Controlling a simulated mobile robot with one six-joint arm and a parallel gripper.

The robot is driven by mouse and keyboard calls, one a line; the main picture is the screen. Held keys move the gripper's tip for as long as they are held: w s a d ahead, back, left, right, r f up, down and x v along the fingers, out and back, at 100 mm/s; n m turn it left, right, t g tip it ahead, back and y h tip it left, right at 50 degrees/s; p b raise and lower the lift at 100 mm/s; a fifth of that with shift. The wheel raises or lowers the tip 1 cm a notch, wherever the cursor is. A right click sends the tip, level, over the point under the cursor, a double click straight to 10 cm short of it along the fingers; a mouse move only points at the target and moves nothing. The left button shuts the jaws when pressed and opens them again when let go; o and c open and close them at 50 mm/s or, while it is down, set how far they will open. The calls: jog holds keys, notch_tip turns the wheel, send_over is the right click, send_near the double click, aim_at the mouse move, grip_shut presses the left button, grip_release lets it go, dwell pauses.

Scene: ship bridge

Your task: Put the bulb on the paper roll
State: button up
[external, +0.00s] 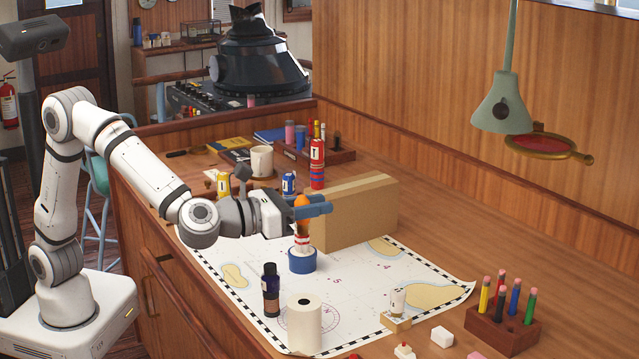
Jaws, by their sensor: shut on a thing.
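My gripper (318,205) is over the chart, its blue fingers shut on an orange, rounded piece that I take to be the bulb (302,212). The fingers hide part of the bulb. Just below it stands a white and red striped piece (301,243) on a blue round base (302,262). I cannot tell whether the bulb touches the striped piece. The paper roll (305,325) is a white upright cylinder with a dark hole in its top, near the chart's front edge. Nothing rests on its top.
A dark blue bottle (271,290) stands just behind the paper roll. A cardboard box (350,211) stands behind my gripper. A small figure on a wooden block (397,310) and a pencil holder (503,325) are to the right. The chart's right middle is clear.

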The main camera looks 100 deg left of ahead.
jog(key=p, duration=0.1)
send_over(314, 300)
notch_tip(314, 300, down, 15)
jog(key=shift+r, duration=0.1)
dwell(0.3)
jog(key=shift+f, duration=0.2)
jog(key=o, duration=1)
jog(key=shift+r, duration=0.1)
jog(key=shift+c, duration=0.2)
